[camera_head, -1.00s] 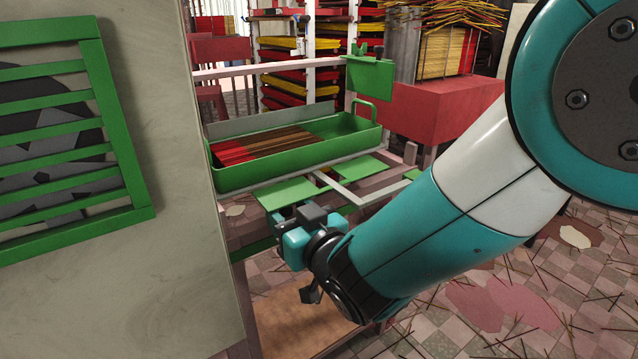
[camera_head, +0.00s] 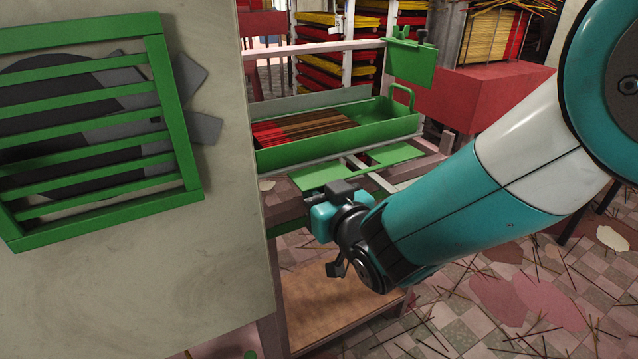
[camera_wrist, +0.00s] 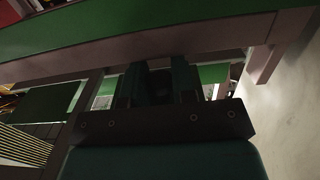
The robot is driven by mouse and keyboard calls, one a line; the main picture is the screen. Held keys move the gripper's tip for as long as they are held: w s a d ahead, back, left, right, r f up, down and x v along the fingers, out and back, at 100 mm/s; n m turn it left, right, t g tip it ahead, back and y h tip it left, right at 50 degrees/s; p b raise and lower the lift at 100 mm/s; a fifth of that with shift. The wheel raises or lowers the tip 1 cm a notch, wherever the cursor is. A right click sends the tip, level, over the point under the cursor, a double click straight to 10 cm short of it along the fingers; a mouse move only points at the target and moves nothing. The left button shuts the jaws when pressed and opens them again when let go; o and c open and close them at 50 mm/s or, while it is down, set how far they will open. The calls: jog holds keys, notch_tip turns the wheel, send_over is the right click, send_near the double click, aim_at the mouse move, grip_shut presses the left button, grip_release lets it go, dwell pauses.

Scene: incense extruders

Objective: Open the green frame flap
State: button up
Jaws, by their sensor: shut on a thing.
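A flat green panel (camera_head: 320,174), which I take for the green frame flap, sticks out below the long green tray, at its near side. A second flat green panel (camera_head: 394,154) lies to its right, with a pale bar between them. My gripper (camera_head: 338,188) is at the near edge of the left panel and is shut there. Its fingers also show in the wrist view (camera_wrist: 158,84), dark, close together, beneath a pinkish rail. The exact grip is dark and partly hidden by the gripper's own body.
The green tray (camera_head: 395,122) holds red and brown incense sticks. An upright green plate (camera_head: 410,64) stands behind its right end. A pale wall (camera_head: 235,240) with a green slatted grille (camera_head: 178,125) is close on the left. Sticks litter the tiled floor at right.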

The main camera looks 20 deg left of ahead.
jog(key=shift+d+r+g+h+p, duration=0.1)
jog(key=shift+r+g+h+p, duration=0.3)
jog(key=shift+p, duration=0.5)
jog(key=shift+f, duration=0.1)
jog(key=shift+s, duration=0.1)
jog(key=o, duration=0.9)
